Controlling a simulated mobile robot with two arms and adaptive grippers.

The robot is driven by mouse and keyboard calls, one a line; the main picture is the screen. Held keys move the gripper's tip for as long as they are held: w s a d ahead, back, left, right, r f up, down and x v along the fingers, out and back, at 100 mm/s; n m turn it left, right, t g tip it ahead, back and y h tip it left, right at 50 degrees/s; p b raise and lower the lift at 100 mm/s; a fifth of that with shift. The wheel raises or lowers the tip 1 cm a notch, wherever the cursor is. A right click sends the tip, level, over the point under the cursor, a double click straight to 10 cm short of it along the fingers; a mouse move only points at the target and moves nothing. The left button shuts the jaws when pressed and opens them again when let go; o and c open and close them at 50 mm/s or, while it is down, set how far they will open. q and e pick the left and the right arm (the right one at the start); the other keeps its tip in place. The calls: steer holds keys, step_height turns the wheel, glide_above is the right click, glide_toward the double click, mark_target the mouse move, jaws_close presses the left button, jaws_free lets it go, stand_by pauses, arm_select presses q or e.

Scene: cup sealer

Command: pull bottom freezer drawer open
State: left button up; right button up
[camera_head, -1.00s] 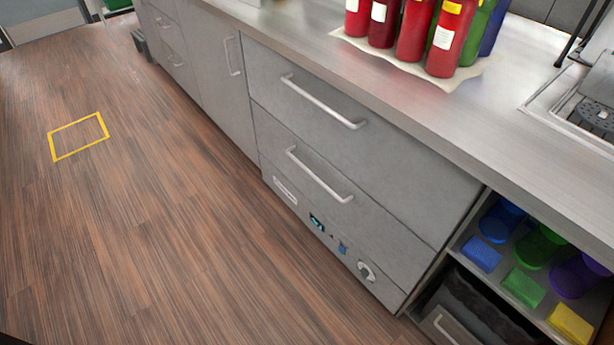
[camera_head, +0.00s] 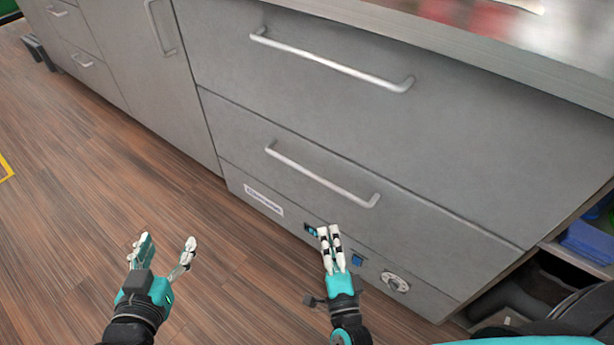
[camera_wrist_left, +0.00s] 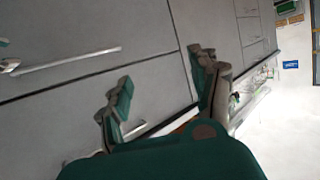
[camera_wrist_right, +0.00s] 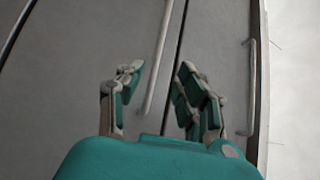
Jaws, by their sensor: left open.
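The bottom freezer drawer (camera_head: 238,140) is a grey front, shut flush under a larger drawer (camera_head: 440,110). Its silver bar handle (camera_head: 318,177) runs slantwise across it. My left gripper (camera_head: 167,244) is open and empty over the floor, left of the drawer unit. My right gripper (camera_head: 328,232) is in front of the control strip, below the handle in the picture. The right wrist view shows its fingers (camera_wrist_right: 160,85) spread, with a bar handle (camera_wrist_right: 157,60) beyond and between them, not gripped. The left wrist view shows a bar handle (camera_wrist_left: 70,60) left of the left fingers (camera_wrist_left: 165,90).
The upper drawer has its own bar handle (camera_head: 330,60). A control strip with a dial (camera_head: 395,282) lies below the bottom drawer. The counter (camera_head: 470,45) overhangs above, and an open shelf with a blue item (camera_head: 588,242) stands right. Wooden floor (camera_head: 70,200) is free at left.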

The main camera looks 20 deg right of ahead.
steer(key=b, duration=0.1)
glide_toward(317, 177)
steer(key=w, duration=0.1)
arm_select(q)
step_height(317, 177, up, 11)
steer(key=w+d+t+h+b, duration=0.1)
steer(key=d+t+h, duration=0.1)
steer(key=t, duration=0.5)
steer(key=shift+b, duration=0.3)
arm_select(e)
steer(key=shift+w+d+r, duration=0.1)
steer(key=shift+w+d, duration=0.1)
steer(key=shift+w, duration=1.3)
steer(key=shift+w+d+r, duration=0.1)
steer(key=shift+w+d, duration=0.1)
steer(key=shift+w, duration=1.3)
steer(key=shift+w+d+r, duration=0.1)
steer(key=shift+w+d, duration=0.1)
steer(key=shift+w, duration=1.25)
jaws_close()
steer(key=shift+f, duration=0.1)
